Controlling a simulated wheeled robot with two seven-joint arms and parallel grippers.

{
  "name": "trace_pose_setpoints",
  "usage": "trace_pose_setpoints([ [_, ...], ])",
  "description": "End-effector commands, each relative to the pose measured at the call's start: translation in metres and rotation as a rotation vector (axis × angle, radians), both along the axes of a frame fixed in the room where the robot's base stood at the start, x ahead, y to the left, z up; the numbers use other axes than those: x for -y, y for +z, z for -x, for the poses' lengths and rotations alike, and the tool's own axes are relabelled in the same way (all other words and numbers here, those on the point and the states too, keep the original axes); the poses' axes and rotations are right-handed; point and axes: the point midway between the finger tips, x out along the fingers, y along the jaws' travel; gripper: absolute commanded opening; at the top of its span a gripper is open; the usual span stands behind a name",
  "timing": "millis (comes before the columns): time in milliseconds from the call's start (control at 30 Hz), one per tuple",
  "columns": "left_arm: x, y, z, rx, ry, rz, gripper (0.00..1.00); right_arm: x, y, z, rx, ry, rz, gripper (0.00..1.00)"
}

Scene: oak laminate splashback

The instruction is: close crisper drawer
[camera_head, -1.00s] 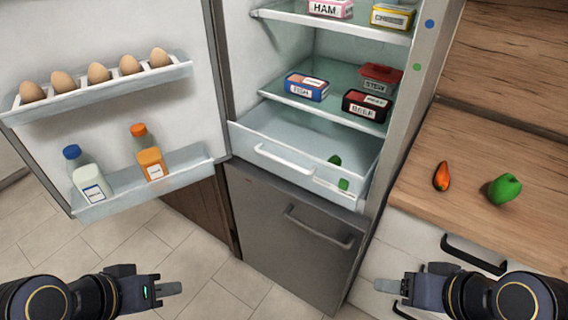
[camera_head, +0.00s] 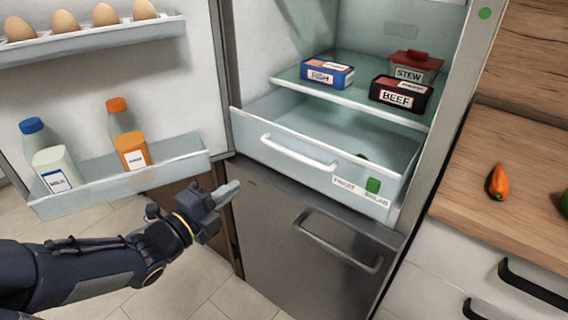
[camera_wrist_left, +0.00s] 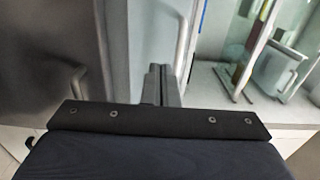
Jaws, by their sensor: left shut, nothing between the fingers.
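The crisper drawer (camera_head: 290,150) is a pale clear drawer at the bottom of the fridge, pulled partly out, with a white bar handle (camera_head: 299,153) and a fruit and salad label. A green item (camera_head: 362,156) shows inside it. My left gripper (camera_head: 228,193) is shut and empty, just left of and below the drawer's front, apart from it in the head view. In the left wrist view the shut fingers (camera_wrist_left: 162,84) point forward near a pale panel and a bar handle (camera_wrist_left: 183,45). My right gripper is out of view.
The open fridge door with a milk bottle (camera_head: 48,158) and an orange bottle (camera_head: 128,135) stands at left. Fish (camera_head: 327,73), beef (camera_head: 400,94) and stew (camera_head: 415,66) boxes sit on the shelf above. A carrot (camera_head: 498,182) lies on the counter.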

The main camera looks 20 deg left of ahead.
Motion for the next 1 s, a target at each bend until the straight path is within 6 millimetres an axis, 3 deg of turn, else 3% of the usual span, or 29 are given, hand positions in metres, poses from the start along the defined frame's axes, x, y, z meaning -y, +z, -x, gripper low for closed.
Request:
trace_pose_setpoints([
  [167,0.009,0.001,-0.02,0.001,-0.008,-0.001,0.0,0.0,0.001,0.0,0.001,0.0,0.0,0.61],
  [600,0.04,0.002,-0.105,-0.001,-0.005,0.002,0.0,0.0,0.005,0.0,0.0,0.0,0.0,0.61],
  [800,0.046,0.002,-0.125,0.002,-0.002,0.002,0.0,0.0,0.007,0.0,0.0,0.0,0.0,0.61],
  [1000,0.048,0.002,-0.129,0.002,0.0,0.001,0.0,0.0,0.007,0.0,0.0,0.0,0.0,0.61],
])
